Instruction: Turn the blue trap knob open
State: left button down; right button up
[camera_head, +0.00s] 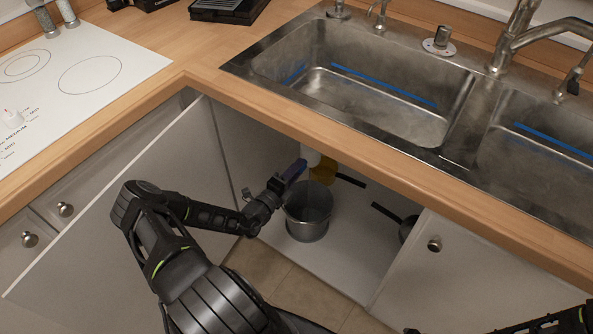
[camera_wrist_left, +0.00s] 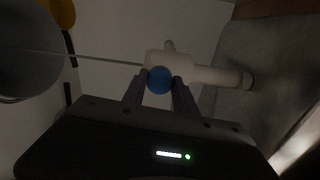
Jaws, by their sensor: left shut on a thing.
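The blue trap knob (camera_wrist_left: 159,80) is a round blue piece on the white pipe (camera_wrist_left: 213,75) in the left wrist view. My left gripper (camera_wrist_left: 160,84) is shut on the knob, with one finger on each side of it. In the head view my left gripper (camera_head: 295,170) reaches into the open cabinet under the sink, beside the white pipe (camera_head: 311,157). The knob cannot be made out in that view. Part of my right arm shows at the bottom right, but its gripper is outside the frame.
A metal pot (camera_head: 308,214) stands on the cabinet floor just below my left gripper. A yellow object (camera_head: 324,170) is behind it. A dark pan (camera_head: 408,228) lies to the right. The open cabinet door (camera_head: 120,225) is left of my arm; the counter edge (camera_head: 330,132) is above.

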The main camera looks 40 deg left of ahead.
pick_arm(q)
jog(key=shift+n, duration=1.3)
jog(key=c, duration=1)
grip_release()
jog(key=shift+o, duration=0.2)
jog(key=shift+s, duration=0.1)
jog(key=s, duration=0.7)
jog(key=shift+s, duration=0.3)
jog(key=shift+r, duration=0.1)
